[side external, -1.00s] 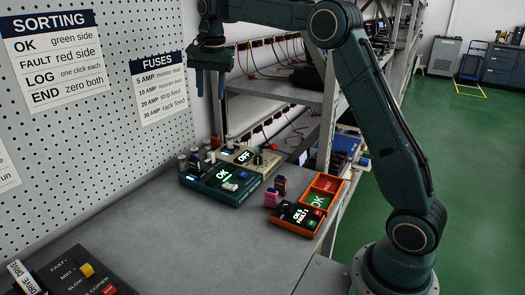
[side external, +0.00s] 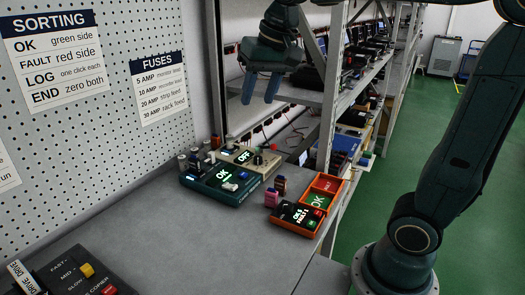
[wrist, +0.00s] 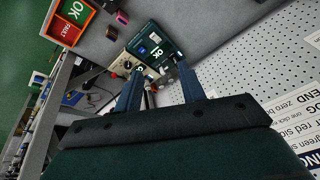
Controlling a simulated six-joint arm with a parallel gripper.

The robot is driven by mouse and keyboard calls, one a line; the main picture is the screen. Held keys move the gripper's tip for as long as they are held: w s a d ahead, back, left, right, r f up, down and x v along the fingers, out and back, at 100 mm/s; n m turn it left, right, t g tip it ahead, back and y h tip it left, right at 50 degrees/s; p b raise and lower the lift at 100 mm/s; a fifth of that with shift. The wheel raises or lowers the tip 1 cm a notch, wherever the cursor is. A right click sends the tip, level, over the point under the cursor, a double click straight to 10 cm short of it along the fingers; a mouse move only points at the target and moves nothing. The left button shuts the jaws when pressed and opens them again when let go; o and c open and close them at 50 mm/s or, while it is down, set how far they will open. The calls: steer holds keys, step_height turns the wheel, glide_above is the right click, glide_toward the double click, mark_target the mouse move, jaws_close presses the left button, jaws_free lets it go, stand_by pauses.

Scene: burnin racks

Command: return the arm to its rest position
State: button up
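My gripper (side external: 261,88) hangs in the air above the back of the bench, high over the teal tester box, in the side view. Its two blue fingers point down and stand apart with nothing between them. The wrist view also shows the parted fingers of my gripper (wrist: 158,92), with a gap between them. My upper arm leans to the right and leaves the top of the side picture, so part of the arm is hidden.
The teal tester (side external: 222,179) reads OK, and a beige unit (side external: 250,158) reads OFF. An orange sorting tray (side external: 327,186) with green and red sides stands at the bench's right edge. A dark copier box (side external: 75,275) is front left. A pegboard (side external: 130,110) and metal shelving (side external: 332,95) stand behind.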

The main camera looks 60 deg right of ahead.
steer(key=s+a+f+n+t, duration=0.1)
steer(key=s+f+n, duration=0.2)
steer(key=s, duration=0.5)
steer(key=s+a+f+n, duration=0.2)
steer(key=s+f, duration=0.4)
steer(key=s, duration=0.2)
steer(key=shift+n+t, duration=0.4)
